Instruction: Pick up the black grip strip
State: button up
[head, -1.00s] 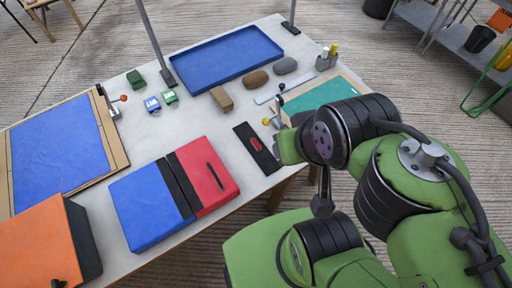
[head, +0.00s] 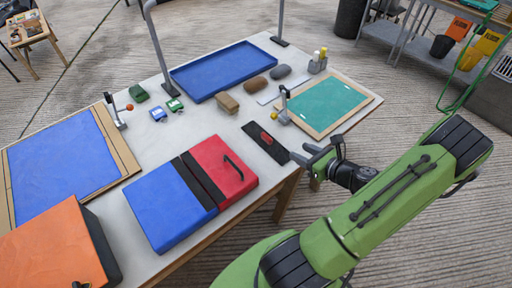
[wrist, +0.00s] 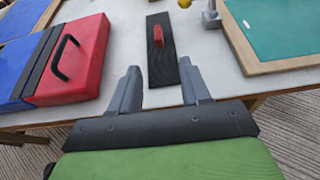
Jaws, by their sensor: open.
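The black grip strip (head: 279,152) lies flat on the light table near its front edge, with a small red piece on top of it. In the wrist view the strip (wrist: 163,66) runs away from me, and its near end lies between my fingertips in the picture. My gripper (head: 308,157) is open and empty, just off the strip's near end at the table edge. In the wrist view the two fingers of my gripper (wrist: 160,80) are spread wider than the strip. I see no contact with the strip.
A blue and red case (head: 150,205) with a black handle is left of the strip. A green board (head: 325,104) in a wooden frame lies to the right, with a small clamp (head: 284,104) by its corner. A blue tray (head: 225,68) and small blocks lie behind.

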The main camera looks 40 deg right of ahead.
aim_at(268, 137)
jog(key=b+x, duration=0.1)
jog(key=x, duration=0.6)
jog(key=b+x, duration=0.2)
jog(key=x, duration=0.6)
jog(key=shift+a+f, duration=0.1)
jog(key=shift+a, duration=0.15)
jog(key=shift+c, duration=0.2)
grip_shut()
